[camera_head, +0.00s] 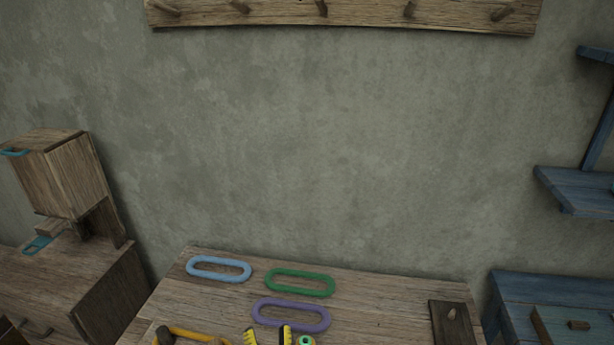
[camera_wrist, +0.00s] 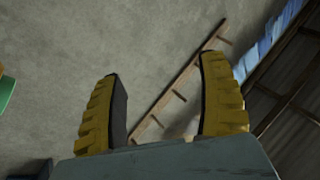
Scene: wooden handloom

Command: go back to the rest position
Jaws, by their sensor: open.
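My gripper (camera_wrist: 160,105) shows in the wrist view with its two yellow ribbed fingers spread apart. It is open, and nothing is between the fingers. Behind it are a grey wall and a wooden rail with pegs (camera_wrist: 182,82), seen tilted. In the head view the fingertips of my gripper (camera_head: 268,337) show at the bottom edge, in front of the wooden table. The rest of the arm is out of that view.
On the wooden table (camera_head: 390,300) lie a light blue ring (camera_head: 219,259), a green ring (camera_head: 328,291) and a purple ring (camera_head: 291,329). A dark board with a peg (camera_head: 451,325) is at right. A wooden cabinet (camera_head: 75,180) stands left, blue furniture (camera_head: 540,285) right.

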